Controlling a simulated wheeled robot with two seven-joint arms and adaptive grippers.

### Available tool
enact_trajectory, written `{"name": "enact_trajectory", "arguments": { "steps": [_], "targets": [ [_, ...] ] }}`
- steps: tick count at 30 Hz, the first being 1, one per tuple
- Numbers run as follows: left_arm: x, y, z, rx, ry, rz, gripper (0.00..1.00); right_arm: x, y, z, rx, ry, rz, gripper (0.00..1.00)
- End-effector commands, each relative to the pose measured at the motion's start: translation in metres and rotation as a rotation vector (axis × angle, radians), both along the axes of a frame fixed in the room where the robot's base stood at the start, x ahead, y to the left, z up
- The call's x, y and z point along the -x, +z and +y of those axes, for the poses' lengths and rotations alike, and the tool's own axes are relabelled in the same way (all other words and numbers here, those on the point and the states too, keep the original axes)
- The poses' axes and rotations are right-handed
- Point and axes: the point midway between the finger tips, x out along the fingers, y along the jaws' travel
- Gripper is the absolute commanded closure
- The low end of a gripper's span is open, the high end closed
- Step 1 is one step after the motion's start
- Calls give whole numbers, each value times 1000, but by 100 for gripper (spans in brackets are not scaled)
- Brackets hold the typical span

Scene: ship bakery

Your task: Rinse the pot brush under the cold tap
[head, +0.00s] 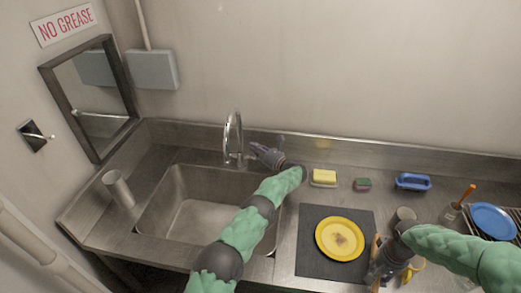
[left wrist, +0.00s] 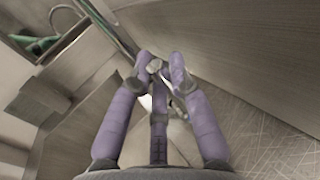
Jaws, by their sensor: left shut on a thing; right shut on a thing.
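The sink's tap (head: 234,135) stands at the back edge of the steel sink basin (head: 190,215). My right gripper (head: 384,264) is shut on a thin brown wooden handle (head: 375,252) near the dark mat's right edge. This looks like the pot brush, but its head is hidden. I see no clear water stream.
A yellow plate (head: 326,248) with a brown stain lies on the dark mat (head: 310,215). Along the back are a yellow sponge (head: 324,177), a green-and-red scourer (head: 362,184) and a blue dish (head: 413,182). A metal cup (head: 118,190) stands left of the basin. A blue plate (head: 493,221) is far right.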

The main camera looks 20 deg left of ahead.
Motion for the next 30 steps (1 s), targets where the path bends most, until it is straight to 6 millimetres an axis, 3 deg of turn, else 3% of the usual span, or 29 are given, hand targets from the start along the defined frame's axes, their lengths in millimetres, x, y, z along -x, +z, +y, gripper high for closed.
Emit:
{"name": "enact_trajectory", "arguments": {
  "steps": [7,17,18,21,30],
  "targets": [
    [-1,-3,0,-17,-2,-62,100,0,-26,0,0,0,0,100],
    [0,1,0,-20,-2,-74,100,0,-26,0,0,0,0,100],
    [0,1,0,-20,-2,-74,78,0,-26,0,0,0,0,100],
    [0,1,0,-20,-2,-74,55,0,-26,0,0,0,0,100],
    [0,0,-1,-20,-1,-72,55,0,-26,0,0,0,0,100]
  ]
}}
